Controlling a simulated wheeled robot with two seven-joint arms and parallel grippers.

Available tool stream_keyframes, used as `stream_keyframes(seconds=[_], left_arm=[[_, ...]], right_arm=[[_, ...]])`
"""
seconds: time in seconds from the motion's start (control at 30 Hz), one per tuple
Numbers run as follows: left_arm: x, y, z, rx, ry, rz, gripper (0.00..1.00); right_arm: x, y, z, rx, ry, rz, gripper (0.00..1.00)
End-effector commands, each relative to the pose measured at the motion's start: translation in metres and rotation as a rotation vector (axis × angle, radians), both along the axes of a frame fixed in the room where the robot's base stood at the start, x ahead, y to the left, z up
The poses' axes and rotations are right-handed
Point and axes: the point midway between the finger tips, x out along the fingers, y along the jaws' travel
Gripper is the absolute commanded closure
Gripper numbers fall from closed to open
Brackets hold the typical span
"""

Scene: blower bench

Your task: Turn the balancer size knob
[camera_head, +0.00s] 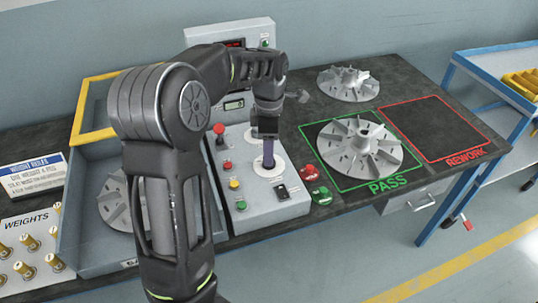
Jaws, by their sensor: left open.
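The balancer console (262,207) is a light grey box with a sloped panel on the bench. My left gripper (268,163) points down over the panel, its fingertips at a white round dial plate (281,170). The balancer size knob is not clearly visible; the gripper covers the middle of that dial plate, and I cannot tell whether the fingers touch a knob. The left gripper is open. A red-topped lever (219,129) stands on the panel's left side, with red, yellow and green buttons below it. My right gripper is not in view.
A bladed fan wheel (360,146) lies in the green PASS square; another (348,83) lies behind it. The red REWORK square (436,127) is empty. Red and green objects (311,173) sit beside the console. A weights board (30,245) is at left.

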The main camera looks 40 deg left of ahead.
Motion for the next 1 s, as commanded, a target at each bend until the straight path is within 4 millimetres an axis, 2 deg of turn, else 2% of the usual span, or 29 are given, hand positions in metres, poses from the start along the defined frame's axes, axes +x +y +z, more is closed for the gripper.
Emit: stream_keyframes(seconds=[0.13, 0.3, 0.87, 1.0], left_arm=[[0.001, 0.0, 0.025, 0.001, -0.004, 0.0, 0.45], [0.0, 0.0, 0.041, 0.001, -0.001, 0.0, 0.45], [0.0, 0.0, 0.044, 0.0, 0.0, 0.0, 0.45], [0.0, 0.0, 0.054, 0.0, 0.0, 0.0, 0.45]], right_arm=[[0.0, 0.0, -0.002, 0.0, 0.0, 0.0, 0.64], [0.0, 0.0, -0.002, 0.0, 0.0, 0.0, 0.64], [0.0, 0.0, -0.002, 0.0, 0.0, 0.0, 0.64], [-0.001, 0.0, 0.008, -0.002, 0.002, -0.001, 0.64]])
